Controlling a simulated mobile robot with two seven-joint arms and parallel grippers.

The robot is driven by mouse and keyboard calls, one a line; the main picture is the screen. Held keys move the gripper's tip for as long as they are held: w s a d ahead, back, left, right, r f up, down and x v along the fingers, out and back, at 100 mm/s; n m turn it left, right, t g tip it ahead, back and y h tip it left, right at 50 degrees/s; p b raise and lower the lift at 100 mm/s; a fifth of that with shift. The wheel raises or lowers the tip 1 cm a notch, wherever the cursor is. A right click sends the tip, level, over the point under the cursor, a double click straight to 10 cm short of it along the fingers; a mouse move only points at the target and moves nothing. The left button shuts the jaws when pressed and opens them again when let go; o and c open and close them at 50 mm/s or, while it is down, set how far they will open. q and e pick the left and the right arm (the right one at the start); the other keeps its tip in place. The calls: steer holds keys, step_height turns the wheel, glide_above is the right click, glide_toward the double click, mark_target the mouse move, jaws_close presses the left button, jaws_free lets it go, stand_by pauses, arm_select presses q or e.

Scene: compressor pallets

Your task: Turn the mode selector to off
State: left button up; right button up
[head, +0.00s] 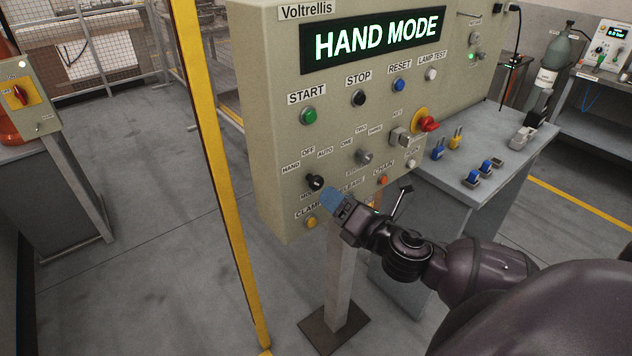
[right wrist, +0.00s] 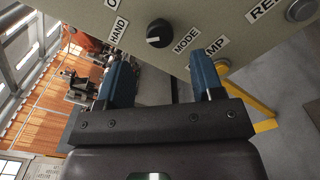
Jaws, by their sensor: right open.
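The mode selector (head: 315,182) is a black round knob at the lower left of the beige control panel (head: 270,110), with labels HAND, OFF and AUTO around its top. In the right wrist view the knob (right wrist: 158,33) shows a white pointer mark on the side toward the HAND label (right wrist: 118,30). The display (head: 375,40) reads HAND MODE. My right gripper (head: 331,199) has blue fingers and is just below and right of the knob. In the right wrist view it is open (right wrist: 162,68), its fingers apart and the knob beyond them, not between them. My left gripper is out of view.
A yellow post (head: 210,130) stands left of the panel. A grey table (head: 500,165) with padlocks is at right.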

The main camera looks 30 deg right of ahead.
mark_target(318, 185)
steer(key=w, duration=0.5)
steer(key=shift+w+a, duration=0.25)
steer(key=shift+w, duration=0.15)
steer(key=shift+w+p, duration=0.3)
steer(key=shift+w, duration=0.5)
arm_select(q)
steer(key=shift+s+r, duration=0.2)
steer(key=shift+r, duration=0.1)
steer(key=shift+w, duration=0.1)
arm_select(e)
steer(key=shift+c, duration=0.4)
steer(key=c, duration=0.8)
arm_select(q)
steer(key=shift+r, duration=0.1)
arm_select(e)
steer(key=shift+c, duration=0.2)
